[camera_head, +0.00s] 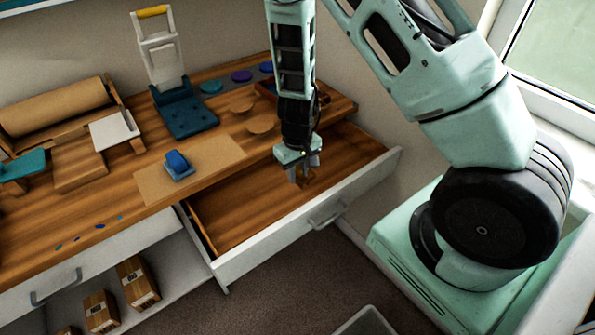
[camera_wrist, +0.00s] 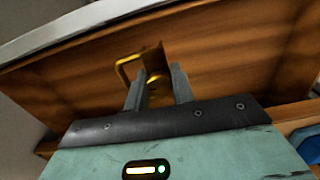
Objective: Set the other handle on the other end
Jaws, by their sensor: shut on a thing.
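A brass-coloured handle (camera_wrist: 126,68) shows in the wrist view, low inside the open drawer. My gripper (camera_wrist: 157,88) is shut on part of it, with one finger on each side; a bent loop sticks out to the left. In the head view my gripper (camera_head: 304,172) points down into the right part of the drawer (camera_head: 245,218). The handle is too small to make out clearly there. I cannot tell whether it still touches the drawer floor. A reddish-brown tray (camera_head: 266,88) stands on the worktop, mostly hidden behind my arm.
The drawer front (camera_head: 285,235) stands out from the worktop. A blue block (camera_head: 177,163) sits on a brown sheet (camera_head: 215,165). Behind are a blue-based press (camera_head: 185,110) with a yellow grip, round brown discs (camera_head: 261,123) and coloured discs (camera_head: 241,76). The drawer's left part is clear.

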